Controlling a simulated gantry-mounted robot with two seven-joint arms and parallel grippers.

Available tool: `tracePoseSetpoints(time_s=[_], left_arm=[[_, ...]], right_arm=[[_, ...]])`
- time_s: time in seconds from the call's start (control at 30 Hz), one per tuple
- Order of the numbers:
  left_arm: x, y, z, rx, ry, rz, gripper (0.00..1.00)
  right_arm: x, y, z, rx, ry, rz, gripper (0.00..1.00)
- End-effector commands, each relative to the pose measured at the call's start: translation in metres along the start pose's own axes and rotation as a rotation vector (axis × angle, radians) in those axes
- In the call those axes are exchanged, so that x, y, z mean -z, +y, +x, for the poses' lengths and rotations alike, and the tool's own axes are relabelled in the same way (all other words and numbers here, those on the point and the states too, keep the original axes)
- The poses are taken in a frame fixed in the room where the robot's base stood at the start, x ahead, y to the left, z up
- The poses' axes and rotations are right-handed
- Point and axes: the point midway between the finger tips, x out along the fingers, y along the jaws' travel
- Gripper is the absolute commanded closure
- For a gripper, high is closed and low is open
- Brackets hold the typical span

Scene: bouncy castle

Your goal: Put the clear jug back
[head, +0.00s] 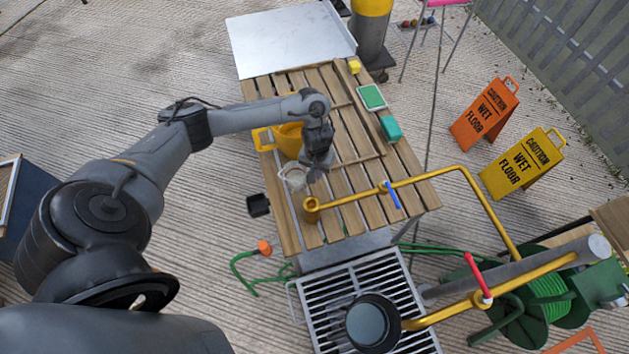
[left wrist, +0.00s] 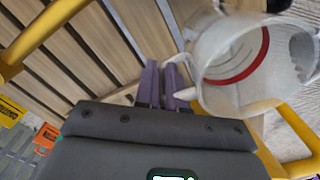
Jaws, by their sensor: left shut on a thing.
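The clear jug (head: 295,178) is at the left side of the slatted wooden table, beside my left gripper (head: 317,170). In the left wrist view the jug (left wrist: 235,62) is large at the upper right, with a red line around its wall. The purple fingers of my left gripper (left wrist: 165,88) are close together at the jug's near side, shut on the jug; the exact grip spot is partly hidden. From the head view I cannot tell whether the jug touches the table. My right gripper is not in view.
A yellow jug (head: 288,140) stands just behind the clear jug. A brass pipe (head: 430,178) with a blue lever crosses the table's near right part. A metal grate (head: 330,300) is in front.

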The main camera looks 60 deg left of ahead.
Motion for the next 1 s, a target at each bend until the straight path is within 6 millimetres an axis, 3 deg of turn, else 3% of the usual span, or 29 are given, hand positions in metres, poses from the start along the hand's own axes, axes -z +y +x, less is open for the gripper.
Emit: tracePoseSetpoints(time_s=[0.5, 0.9, 0.93, 1.0], left_arm=[[0.000, 0.000, 0.049, 0.000, 0.000, 0.000, 1.00], [0.001, 0.000, 0.052, 0.000, 0.000, 0.000, 1.00], [0.001, 0.000, 0.053, 0.000, 0.000, 0.000, 0.89], [0.001, 0.000, 0.052, 0.000, 0.001, 0.000, 0.78]], right_arm=[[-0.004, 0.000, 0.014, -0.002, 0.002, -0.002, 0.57], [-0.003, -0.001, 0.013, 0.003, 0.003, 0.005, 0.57], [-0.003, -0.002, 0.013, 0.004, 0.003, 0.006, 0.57], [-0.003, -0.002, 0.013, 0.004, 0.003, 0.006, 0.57]])
